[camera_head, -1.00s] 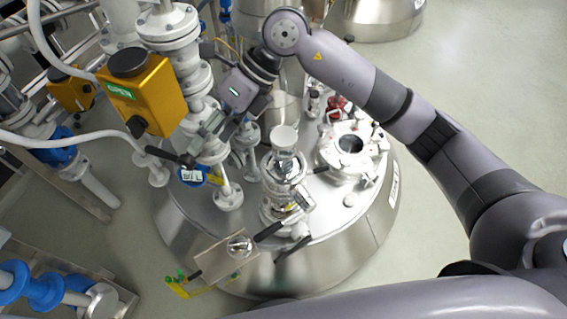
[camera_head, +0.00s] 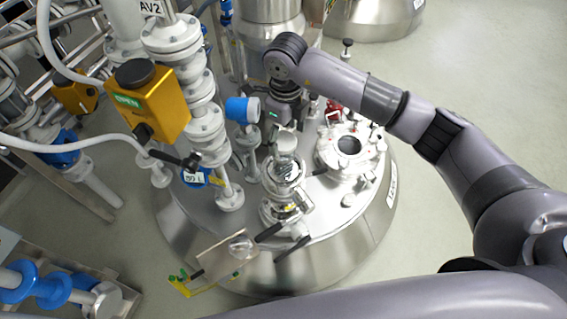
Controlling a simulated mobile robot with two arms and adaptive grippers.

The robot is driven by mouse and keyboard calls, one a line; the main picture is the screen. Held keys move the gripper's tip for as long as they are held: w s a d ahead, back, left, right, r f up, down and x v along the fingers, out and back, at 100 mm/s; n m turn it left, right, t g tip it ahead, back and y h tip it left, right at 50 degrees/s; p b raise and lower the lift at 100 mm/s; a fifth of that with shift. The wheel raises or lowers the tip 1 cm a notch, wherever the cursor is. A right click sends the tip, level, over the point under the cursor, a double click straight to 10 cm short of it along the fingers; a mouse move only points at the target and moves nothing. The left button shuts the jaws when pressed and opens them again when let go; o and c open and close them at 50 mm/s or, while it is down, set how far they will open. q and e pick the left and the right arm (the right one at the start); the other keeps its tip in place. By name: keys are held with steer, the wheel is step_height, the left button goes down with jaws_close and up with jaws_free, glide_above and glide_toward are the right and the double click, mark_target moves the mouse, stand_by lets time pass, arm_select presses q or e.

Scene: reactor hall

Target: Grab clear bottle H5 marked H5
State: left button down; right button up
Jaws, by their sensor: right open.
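My left gripper is not in view.
The glass column (camera_head: 283,185) with black handles stands between my right gripper and the tray. A yellow valve box (camera_head: 150,105) and white pipes (camera_head: 200,120) rise at the left. A round port (camera_head: 348,148) lies at the right. The floor at the right is clear.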

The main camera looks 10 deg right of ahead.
mark_target(282, 156)
steer(key=shift+f, duration=0.75)
steer(key=f+p, duration=0.1)
steer(key=f, duration=0.2)
steer(key=f+p, duration=0.1)
steer(key=shift+w+a+f+p, duration=0.15)
steer(key=shift+w+f+p, duration=0.15)
steer(key=shift+f, duration=0.35)
steer(key=shift+c, duration=0.5)
jaws_close()
